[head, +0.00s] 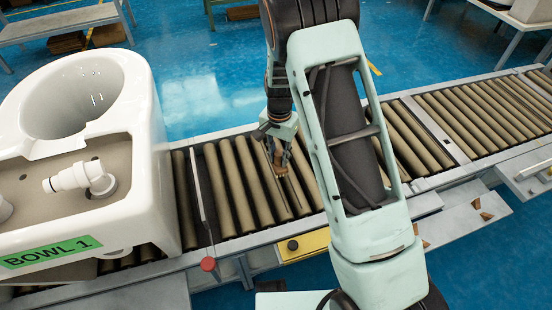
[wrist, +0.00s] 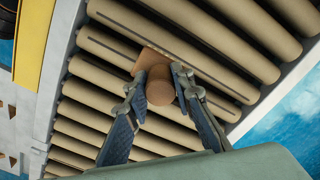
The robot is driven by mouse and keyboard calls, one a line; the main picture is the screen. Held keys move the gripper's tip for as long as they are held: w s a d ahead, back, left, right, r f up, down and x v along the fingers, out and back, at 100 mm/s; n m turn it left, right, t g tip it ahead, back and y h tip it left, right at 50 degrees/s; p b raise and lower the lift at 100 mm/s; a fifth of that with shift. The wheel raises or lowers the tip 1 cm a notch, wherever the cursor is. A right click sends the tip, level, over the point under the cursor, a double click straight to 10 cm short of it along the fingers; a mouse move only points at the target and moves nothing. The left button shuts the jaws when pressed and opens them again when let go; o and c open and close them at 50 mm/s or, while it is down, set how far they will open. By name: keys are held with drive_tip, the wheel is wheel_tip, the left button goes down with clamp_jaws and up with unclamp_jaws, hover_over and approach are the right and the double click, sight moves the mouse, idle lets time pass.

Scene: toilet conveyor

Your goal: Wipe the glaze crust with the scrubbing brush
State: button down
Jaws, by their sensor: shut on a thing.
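My gripper (head: 281,140) hangs over the conveyor rollers, right of the white toilet bowl. In the wrist view its two fingers (wrist: 160,88) are closed on the sides of a brown, wood-coloured piece, which I take for the scrubbing brush (wrist: 158,73). It has a rounded handle and a flatter block beyond it; its bristles cannot be made out. The brush (head: 283,163) is small in the head view, and I cannot tell whether it touches the rollers. The toilet bowl (head: 150,140) carries a green "BOWL 1" label. I cannot make out any glaze crust on it.
The roller conveyor (head: 228,190) runs across the view, with bare rollers right of the bowl. A red button (head: 208,264) and a yellow panel (head: 303,245) are on its near side. White plastic fittings (head: 80,179) stick out of the bowl's recess. Brown fragments (head: 486,215) lie on a grey surface at right.

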drive_tip(key=shift+r+p, duration=0.65)
drive_tip(key=shift+r, duration=0.6)
